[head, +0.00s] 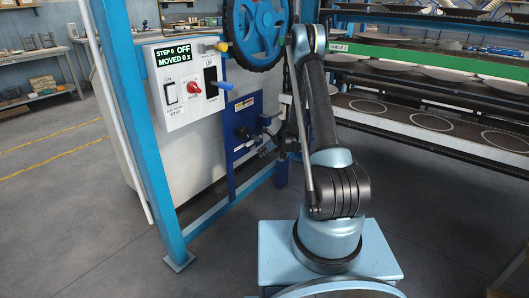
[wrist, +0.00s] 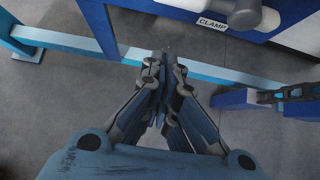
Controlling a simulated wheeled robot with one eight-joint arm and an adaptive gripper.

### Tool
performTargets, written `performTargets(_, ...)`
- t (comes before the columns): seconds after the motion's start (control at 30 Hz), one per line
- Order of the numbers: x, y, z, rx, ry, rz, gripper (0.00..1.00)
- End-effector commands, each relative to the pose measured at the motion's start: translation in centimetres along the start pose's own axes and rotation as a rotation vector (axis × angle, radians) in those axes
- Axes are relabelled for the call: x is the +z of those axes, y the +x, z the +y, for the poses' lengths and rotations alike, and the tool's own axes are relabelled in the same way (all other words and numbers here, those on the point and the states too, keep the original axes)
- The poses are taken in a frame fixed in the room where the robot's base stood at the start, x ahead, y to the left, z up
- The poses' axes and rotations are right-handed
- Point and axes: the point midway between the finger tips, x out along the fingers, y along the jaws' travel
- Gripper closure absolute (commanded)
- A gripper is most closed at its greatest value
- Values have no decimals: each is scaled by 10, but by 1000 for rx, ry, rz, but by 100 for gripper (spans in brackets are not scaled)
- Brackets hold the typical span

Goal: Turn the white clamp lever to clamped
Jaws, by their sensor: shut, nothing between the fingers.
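My gripper (wrist: 167,62) is shut and empty in the wrist view, its fingertips together over the floor. The clamp lever (wrist: 266,18) shows at the top right of the wrist view as a grey-white hub and rounded end, partly cut off by the frame edge. The white CLAMP label (wrist: 212,23) is beside it on the dark blue panel. The gripper is apart from the lever, below and left of it in the picture. In the head view the blue panel (head: 240,104) stands left of my arm; the lever and my gripper are too small and partly hidden there.
A blue post (head: 130,120) and a white control box (head: 188,84) with switches and a display stand left of the panel. A blue handwheel (head: 258,30) is above. A rack (head: 440,130) with round plates is at the right. A light blue floor rail (wrist: 100,46) crosses below the panel.

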Motion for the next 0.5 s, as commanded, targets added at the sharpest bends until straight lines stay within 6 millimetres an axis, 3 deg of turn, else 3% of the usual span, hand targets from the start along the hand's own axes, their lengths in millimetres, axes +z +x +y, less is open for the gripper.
performTargets(0.37,0,46,0,0,-1,1,100)
performTargets(0.5,16,37,0,0,-1,0,100)
